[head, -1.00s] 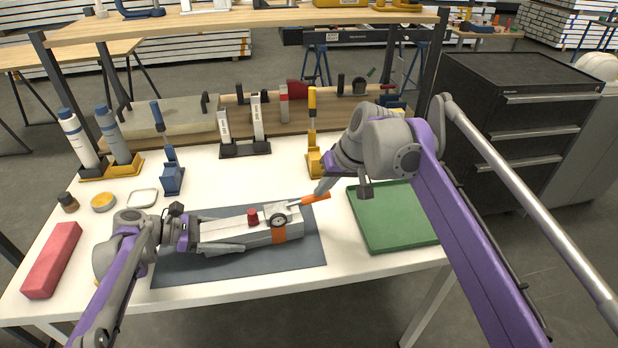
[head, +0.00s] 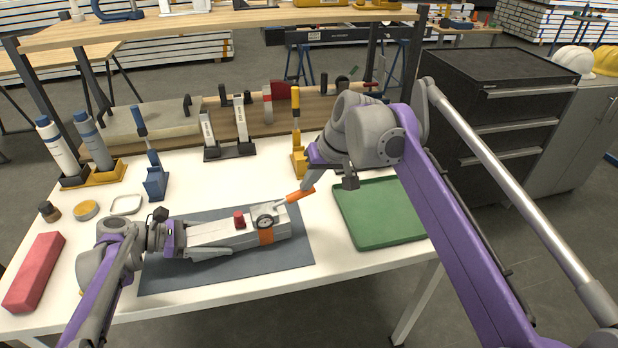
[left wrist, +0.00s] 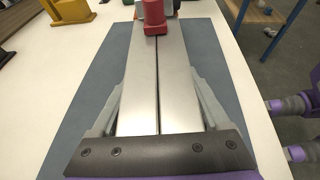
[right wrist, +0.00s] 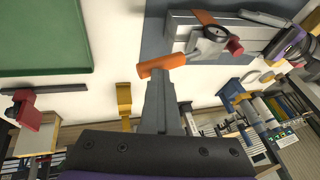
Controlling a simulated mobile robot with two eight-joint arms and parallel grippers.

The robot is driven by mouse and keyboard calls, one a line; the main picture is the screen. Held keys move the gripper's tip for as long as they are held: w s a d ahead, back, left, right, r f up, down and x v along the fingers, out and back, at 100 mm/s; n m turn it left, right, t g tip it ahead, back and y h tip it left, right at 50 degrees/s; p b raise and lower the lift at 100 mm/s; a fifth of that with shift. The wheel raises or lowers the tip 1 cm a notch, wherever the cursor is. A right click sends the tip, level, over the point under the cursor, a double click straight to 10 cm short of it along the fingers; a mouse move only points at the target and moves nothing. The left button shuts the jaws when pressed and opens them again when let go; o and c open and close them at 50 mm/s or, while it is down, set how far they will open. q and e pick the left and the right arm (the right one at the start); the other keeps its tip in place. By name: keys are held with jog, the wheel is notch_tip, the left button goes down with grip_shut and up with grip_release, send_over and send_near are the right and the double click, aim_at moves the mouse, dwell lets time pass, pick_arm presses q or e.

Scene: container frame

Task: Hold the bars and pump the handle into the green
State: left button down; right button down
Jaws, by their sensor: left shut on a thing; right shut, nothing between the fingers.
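The tool lies on a dark mat (head: 215,282), with two pale metal bars (head: 222,232), a red knob (head: 239,218), a round gauge (head: 265,222) and an orange-gripped handle (head: 299,194). My left gripper (head: 208,241) is shut on the bars; the left wrist view shows a finger along each side of the paired bars (left wrist: 158,85). My right gripper (head: 310,184) is shut and empty at the handle. In the right wrist view its closed tips (right wrist: 160,85) meet or nearly meet the orange grip (right wrist: 160,66); contact is unclear. The gauge reading is too small to tell.
A green tray (head: 347,232) lies right of the mat. A red block (head: 33,272) lies at the left edge. Bottles, a blue clamp (head: 154,182) and a yellow clamp (head: 298,162) stand behind the mat. A shelf (head: 230,22) spans the back.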

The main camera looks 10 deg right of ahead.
jog(key=s+r, duration=0.2)
jog(key=r, duration=0.4)
jog(key=s+r, duration=0.2)
jog(key=r, duration=0.5)
jog(key=shift+s, duration=0.25)
jog(key=shift+d, duration=0.1)
pick_arm(q)
grip_release()
